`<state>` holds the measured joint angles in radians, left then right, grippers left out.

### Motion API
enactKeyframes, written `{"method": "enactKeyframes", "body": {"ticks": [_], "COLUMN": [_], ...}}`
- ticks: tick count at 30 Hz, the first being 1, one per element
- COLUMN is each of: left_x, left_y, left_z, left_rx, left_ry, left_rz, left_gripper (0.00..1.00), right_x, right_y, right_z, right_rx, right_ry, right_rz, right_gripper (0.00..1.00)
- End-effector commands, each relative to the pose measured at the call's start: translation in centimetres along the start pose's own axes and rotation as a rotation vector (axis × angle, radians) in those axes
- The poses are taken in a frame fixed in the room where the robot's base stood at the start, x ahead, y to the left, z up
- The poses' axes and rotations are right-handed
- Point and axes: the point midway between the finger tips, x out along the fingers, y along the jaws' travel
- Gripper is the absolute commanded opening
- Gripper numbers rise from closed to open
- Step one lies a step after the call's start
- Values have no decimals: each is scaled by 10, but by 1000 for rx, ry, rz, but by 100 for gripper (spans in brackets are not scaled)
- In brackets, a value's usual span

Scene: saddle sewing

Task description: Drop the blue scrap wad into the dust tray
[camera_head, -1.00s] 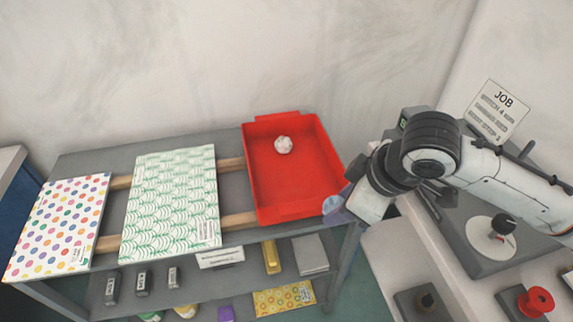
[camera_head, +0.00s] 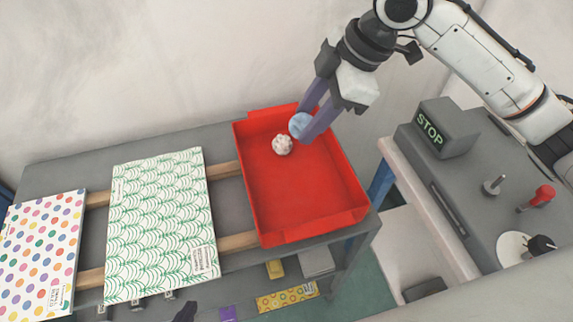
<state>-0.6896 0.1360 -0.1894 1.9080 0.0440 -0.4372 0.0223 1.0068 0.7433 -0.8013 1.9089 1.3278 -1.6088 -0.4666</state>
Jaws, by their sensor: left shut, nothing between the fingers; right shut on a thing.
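The blue scrap wad (camera_head: 299,124) is a small pale blue ball. My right gripper (camera_head: 304,128) reaches in from the upper right, its purple fingers pointing down and left, shut on the wad. It holds the wad over the far part of the red dust tray (camera_head: 310,205). The height of the wad above the tray floor is hard to tell. A white wad with reddish specks (camera_head: 282,145) is inside the tray, just left of and below the blue wad in the picture. My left gripper's fingers do not show.
The tray stands at the right end of a grey bench. Left of it, a green-patterned panel (camera_head: 160,225) and a dotted panel (camera_head: 42,250) lie across wooden rails. A box marked STOP (camera_head: 440,128) stands on a machine at right. A dark shape (camera_head: 185,312) shows at the bottom edge.

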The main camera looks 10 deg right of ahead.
Motion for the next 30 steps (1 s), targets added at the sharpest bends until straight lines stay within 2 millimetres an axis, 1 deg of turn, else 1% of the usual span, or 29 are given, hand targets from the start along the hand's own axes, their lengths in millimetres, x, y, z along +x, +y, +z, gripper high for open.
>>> {"method": "enactKeyframes", "body": {"ticks": [3,7,8,9,13,20,21,23,24,25,30], "left_x": [-1,0,6,10,15,17,17,17,16,16,16], "left_y": [1,1,0,0,-1,-2,-1,-1,-1,-1,-1], "left_z": [6,6,12,13,16,7,7,7,7,7,8], "left_rx": [-2,-2,-2,-2,0,2,2,2,2,2,2], "left_ry": [-11,-11,-8,-4,-1,13,13,13,13,13,12], "left_rz": [1,2,2,2,2,1,1,1,1,1,1], "left_gripper": [0,0,0,0,0,0,0,0,0,0,0], "right_x": [13,28,35,39,44,42,42,42,42,42,42], "right_y": [-3,-5,-6,-6,-7,-7,-7,-7,-7,-7,-7], "right_z": [6,13,15,17,19,18,18,18,18,18,18], "right_rx": [1,1,0,0,0,0,0,0,0,0,0], "right_ry": [-2,-2,-1,-1,-1,0,0,0,0,0,0], "right_rz": [-2,-1,0,1,1,1,1,1,1,1,1], "right_gripper": [17,17,17,17,17,17,39,49,56,59,59]}}
